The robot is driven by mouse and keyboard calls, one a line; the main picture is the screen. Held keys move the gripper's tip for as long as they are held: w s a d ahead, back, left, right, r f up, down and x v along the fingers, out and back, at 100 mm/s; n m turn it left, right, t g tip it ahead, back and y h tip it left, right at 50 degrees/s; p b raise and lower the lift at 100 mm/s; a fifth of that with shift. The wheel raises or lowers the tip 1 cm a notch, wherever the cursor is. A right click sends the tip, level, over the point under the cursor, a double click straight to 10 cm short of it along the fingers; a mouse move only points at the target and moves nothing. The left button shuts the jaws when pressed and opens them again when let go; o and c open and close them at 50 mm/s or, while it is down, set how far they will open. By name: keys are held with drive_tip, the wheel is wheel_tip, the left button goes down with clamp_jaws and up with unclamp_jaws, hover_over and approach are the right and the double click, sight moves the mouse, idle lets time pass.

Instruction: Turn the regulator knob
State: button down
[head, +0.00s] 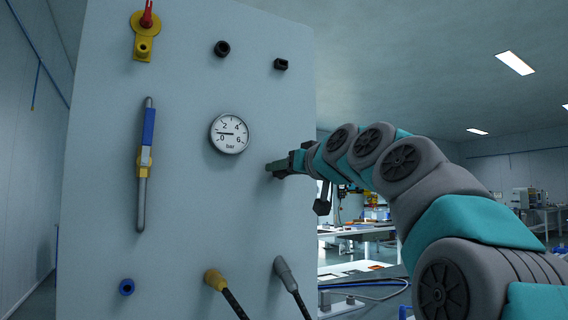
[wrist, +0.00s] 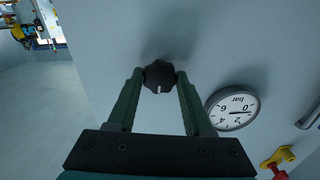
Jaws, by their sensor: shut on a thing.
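The regulator knob (wrist: 159,76) is black and ribbed with a white mark. In the wrist view it sits on the panel between the fingertips of my gripper (wrist: 159,82), which is shut on it from both sides. In the head view my gripper (head: 280,167) reaches the right part of the panel (head: 185,190) and hides most of the knob. The round pressure gauge (head: 229,133), marked in bar, is left of the gripper; its needle points left, between 0 and 2. The gauge also shows in the wrist view (wrist: 232,109).
A red-handled yellow valve (head: 143,45) is at the panel's top left, above a blue-handled lever (head: 148,130). Two black fittings sit near the top, one of them round (head: 222,48). Two cable plugs, one yellow-ended (head: 215,280), and a blue port (head: 127,287) are low on the panel.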

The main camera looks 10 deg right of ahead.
drive_tip(key=shift+d+f+m+p, duration=0.1)
drive_tip(key=shift+m+p, duration=0.3)
drive_tip(key=shift+m, duration=7.8)
drive_tip(key=shift+c, duration=1.5)
unclamp_jaws()
drive_tip(key=v, duration=0.7)
drive_tip(key=shift+s+b, duration=0.35)
drive_tip(key=shift+b, duration=0.1)
